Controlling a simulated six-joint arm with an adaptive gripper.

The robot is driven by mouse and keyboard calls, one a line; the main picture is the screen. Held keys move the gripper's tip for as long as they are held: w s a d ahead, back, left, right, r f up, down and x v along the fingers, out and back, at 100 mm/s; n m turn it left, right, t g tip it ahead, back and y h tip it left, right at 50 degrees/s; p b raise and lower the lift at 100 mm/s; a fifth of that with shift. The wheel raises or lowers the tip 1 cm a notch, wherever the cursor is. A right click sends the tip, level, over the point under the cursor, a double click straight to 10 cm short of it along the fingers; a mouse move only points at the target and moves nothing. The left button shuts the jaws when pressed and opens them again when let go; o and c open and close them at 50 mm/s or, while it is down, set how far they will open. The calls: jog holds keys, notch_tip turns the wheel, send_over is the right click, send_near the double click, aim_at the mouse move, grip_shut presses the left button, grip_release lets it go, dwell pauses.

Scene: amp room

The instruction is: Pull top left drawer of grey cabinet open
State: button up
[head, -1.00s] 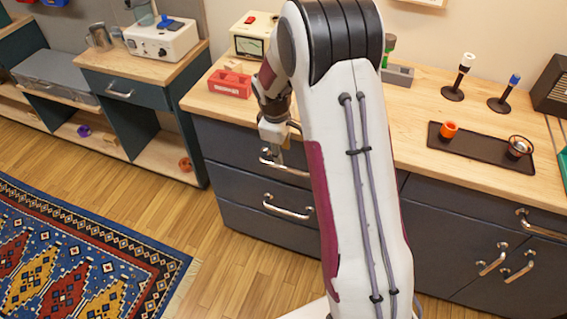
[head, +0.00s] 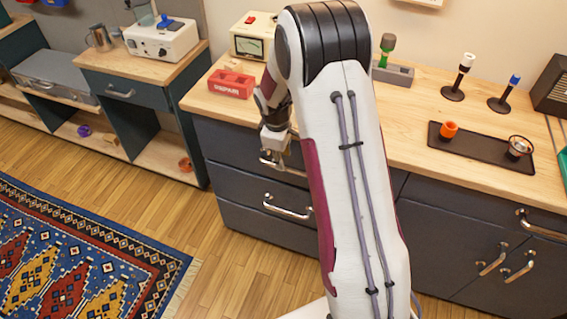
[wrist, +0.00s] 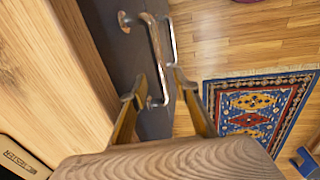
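The grey cabinet (head: 236,182) stands under a wooden worktop. Its top left drawer (head: 226,138) looks closed, with its face level with the neighbouring front. The drawer's silver bar handle (head: 294,170) is partly hidden by my gripper (head: 275,155). In the wrist view, the handle (wrist: 155,45) runs down towards my two fingertips (wrist: 170,72), one on each side of the bar. The fingers narrow towards their tips; I cannot tell whether they touch or grip the bar.
A lower drawer handle (head: 288,207) is just below. On the worktop stand a red block (head: 231,84), a meter box (head: 251,38) and a black tray (head: 483,146). Wooden floor and a patterned rug (head: 75,255) lie in front, with free room before the drawers.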

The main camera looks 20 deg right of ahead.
jog(key=shift+w+d+f, duration=0.15)
jog(key=shift+f, duration=0.95)
jog(key=shift+w+d+f, duration=0.15)
jog(key=shift+f, duration=0.9)
grip_shut()
